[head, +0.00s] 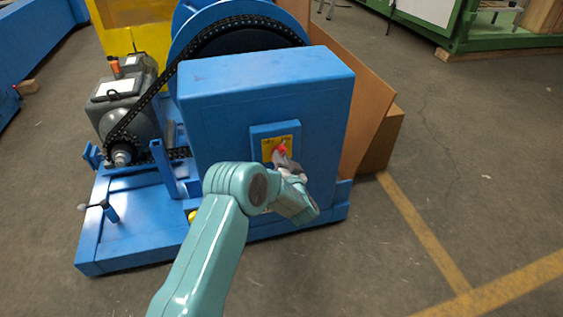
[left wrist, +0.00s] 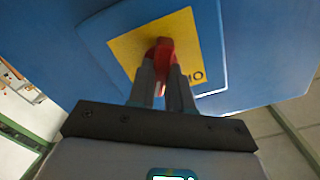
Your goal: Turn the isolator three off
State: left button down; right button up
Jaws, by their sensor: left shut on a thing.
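The isolator is a red handle on a yellow plate (head: 268,146), set on a blue panel on the front of the blue cabinet (head: 225,110). In the head view the red handle (head: 280,149) shows just beyond my left gripper (head: 283,160). In the left wrist view the red handle (left wrist: 164,54) stands out from the yellow plate (left wrist: 130,50), with part of a label beside it. My left gripper (left wrist: 166,85) has its two fingers on either side of the handle and is shut on it. The fingers hide part of the handle. My right gripper is in neither view.
A chain (head: 150,95) runs from a large wheel behind the cabinet down to a small sprocket by the grey motor (head: 125,105). A blue base (head: 130,225) juts out at the front left. Brown boards (head: 365,100) stand behind on the right. The floor at right is open.

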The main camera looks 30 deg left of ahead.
pick_arm(q)
jog(key=shift+s+a+f+n+b, duration=0.1)
jog(key=shift+n+b, duration=3.15)
jog(key=shift+n, duration=0.65)
jog(key=shift+s+n+b, duration=0.1)
jog(key=shift+n+b, duration=3.15)
jog(key=shift+n, duration=0.65)
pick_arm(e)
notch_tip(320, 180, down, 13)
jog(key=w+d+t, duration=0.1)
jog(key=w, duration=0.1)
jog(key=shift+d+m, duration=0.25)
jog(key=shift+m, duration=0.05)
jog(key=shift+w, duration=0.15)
pick_arm(q)
jog(key=c, duration=1)
grip_release()
jog(key=shift+c, duration=0.2)
jog(key=p+v, duration=0.3)
jog(key=v, duration=1.3)
jog(key=shift+p, duration=0.35)
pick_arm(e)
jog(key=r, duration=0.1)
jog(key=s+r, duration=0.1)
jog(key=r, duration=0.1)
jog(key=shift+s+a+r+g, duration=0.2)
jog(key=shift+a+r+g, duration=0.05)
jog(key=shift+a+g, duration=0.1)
